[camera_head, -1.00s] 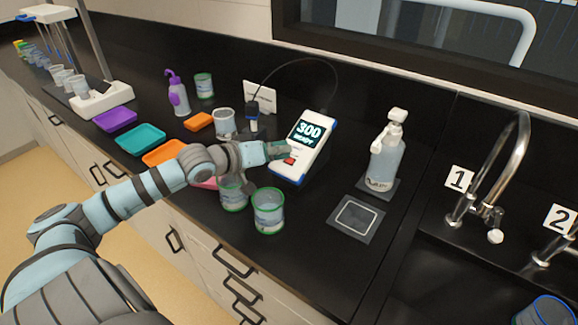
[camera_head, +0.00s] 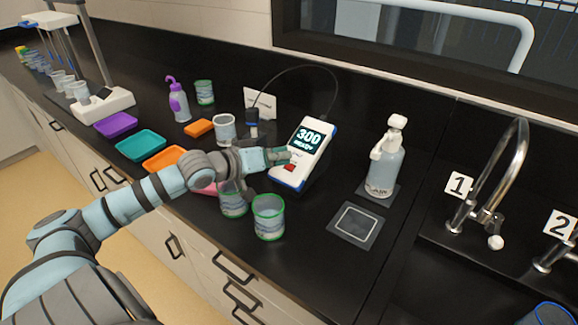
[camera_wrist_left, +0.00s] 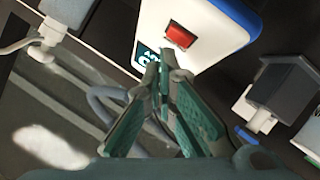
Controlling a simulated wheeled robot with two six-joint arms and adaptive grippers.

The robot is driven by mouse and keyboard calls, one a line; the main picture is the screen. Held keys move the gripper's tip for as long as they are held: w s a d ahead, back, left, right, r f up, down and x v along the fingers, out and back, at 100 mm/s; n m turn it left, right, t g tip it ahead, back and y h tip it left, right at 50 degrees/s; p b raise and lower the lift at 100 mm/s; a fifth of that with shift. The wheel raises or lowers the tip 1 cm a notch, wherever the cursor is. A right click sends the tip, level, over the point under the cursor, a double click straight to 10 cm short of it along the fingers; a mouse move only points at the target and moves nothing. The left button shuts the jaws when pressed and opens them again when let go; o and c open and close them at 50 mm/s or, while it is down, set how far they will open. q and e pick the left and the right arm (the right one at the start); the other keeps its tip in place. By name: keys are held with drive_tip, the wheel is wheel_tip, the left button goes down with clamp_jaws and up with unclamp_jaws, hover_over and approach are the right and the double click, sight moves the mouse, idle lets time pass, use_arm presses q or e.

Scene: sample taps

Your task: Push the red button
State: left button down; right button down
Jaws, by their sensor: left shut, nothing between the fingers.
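The red button (camera_head: 289,168) sits on the sloped front of a white and blue meter (camera_head: 318,140), whose screen reads 300 and a smaller word like READY. In the left wrist view the red button (camera_wrist_left: 180,34) shows whole and uncovered. My left gripper (camera_head: 286,153) is shut and empty, with its tips in front of the meter face between screen and button. In the left wrist view the closed fingertips (camera_wrist_left: 165,52) are just beside the button, seemingly apart from it; the exact gap is hard to tell. My right gripper is not in view.
Two green-rimmed beakers (camera_head: 268,218) stand below my left wrist. A probe (camera_head: 252,122) on a cable stands left of the meter. A pump bottle (camera_head: 385,160) and a square pad (camera_head: 355,224) are to the right. Numbered taps (camera_head: 490,190) stand at the sink.

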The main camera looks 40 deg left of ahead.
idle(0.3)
use_arm(q)
drive_tip(key=shift+w+f+b, duration=0.2)
drive_tip(key=shift+f+b, duration=0.2)
drive_tip(key=shift+w+f+b, duration=0.1)
drive_tip(key=shift+f+b, duration=0.15)
drive_tip(key=shift+b, duration=0.1)
idle(0.4)
drive_tip(key=shift+d+f, duration=0.1)
drive_tip(key=shift+f, duration=0.25)
idle(0.5)
drive_tip(key=shift+a+r+p, duration=0.25)
drive_tip(key=shift+r+p, duration=0.45)
drive_tip(key=shift+p, duration=0.4)
drive_tip(key=shift+s+d, duration=0.1)
drive_tip(key=shift+s, duration=0.1)
